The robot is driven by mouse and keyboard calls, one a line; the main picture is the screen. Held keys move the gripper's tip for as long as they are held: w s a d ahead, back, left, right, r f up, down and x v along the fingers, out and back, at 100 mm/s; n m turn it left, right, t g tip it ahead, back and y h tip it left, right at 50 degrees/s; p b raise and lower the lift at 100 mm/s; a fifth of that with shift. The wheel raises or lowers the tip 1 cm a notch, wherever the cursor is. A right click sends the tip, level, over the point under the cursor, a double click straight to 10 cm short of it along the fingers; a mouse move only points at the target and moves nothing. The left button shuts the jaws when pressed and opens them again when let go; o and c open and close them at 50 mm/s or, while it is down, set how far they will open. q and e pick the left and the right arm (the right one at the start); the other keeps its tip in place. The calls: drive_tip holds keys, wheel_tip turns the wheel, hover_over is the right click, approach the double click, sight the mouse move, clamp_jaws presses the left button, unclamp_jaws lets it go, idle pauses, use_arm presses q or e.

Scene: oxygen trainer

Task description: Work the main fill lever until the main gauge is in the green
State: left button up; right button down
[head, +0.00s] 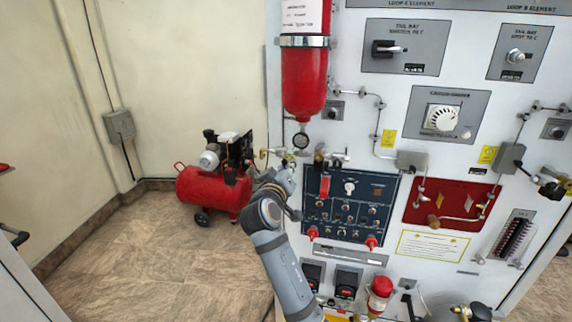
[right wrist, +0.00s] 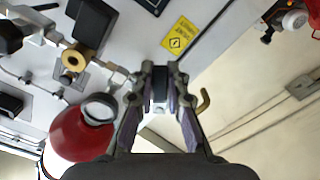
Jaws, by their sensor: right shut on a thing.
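The red cylinder (head: 305,82) hangs on the white panel, with a small round gauge (head: 300,141) below it. In the right wrist view the gauge (right wrist: 100,107) is beside the red cylinder (right wrist: 80,138); its needle and any green band are too small to read. My right gripper (head: 287,176) is in front of the fittings below the gauge. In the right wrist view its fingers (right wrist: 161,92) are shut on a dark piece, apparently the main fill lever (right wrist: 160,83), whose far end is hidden. My left gripper is not in view.
A red compressor (head: 213,190) stands on the floor left of the panel. A blue control panel (head: 347,207) and a red panel (head: 450,203) are right of my right arm. A brass hook (right wrist: 204,100) is close beside the fingers.

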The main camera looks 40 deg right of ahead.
idle(0.4)
drive_tip(key=c, duration=1.3)
unclamp_jaws()
drive_tip(key=shift+d, duration=0.1)
